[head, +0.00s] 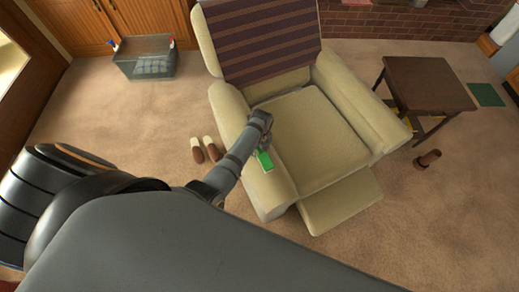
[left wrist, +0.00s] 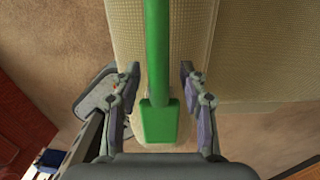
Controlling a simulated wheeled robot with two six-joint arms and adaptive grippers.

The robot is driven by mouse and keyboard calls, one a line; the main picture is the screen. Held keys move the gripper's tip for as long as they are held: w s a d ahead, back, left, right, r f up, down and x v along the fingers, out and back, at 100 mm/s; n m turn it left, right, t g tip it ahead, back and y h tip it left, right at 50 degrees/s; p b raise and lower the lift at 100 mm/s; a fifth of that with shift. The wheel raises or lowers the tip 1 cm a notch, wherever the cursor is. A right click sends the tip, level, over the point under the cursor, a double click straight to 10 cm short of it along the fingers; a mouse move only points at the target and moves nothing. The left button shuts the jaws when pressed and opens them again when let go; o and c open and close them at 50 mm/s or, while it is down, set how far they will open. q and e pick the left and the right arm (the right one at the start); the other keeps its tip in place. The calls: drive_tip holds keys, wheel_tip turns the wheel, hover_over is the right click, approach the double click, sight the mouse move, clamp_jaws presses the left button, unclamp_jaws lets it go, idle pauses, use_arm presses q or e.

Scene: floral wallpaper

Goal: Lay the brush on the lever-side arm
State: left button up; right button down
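The green brush (head: 265,160) is at the front part of the picture-left arm (head: 272,190) of the beige recliner. In the left wrist view the brush (left wrist: 160,122) has its wide end near the gripper and its handle running up the picture, over the beige arm. My left gripper (head: 262,140) is above that chair arm. In the left wrist view its fingers (left wrist: 160,75) are spread, one on each side of the brush, with gaps to it. I cannot tell whether the brush rests fully on the padding. I cannot clearly make out the lever. My right gripper is out of view.
The recliner's seat (head: 305,135) and footrest (head: 342,203) are bare. A striped cloth (head: 262,40) covers the backrest. Slippers (head: 205,150) lie on the carpet beside the chair. A dark side table (head: 428,83) stands at right, a clear bin (head: 147,62) at back left.

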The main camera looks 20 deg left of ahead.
use_arm(q)
drive_tip(key=shift+r, duration=0.1)
wheel_tip(320, 180, up, 12)
drive_tip(key=p, duration=0.2)
drive_tip(key=shift+s+d+r, duration=0.15)
drive_tip(key=shift+d, duration=0.1)
idle(0.3)
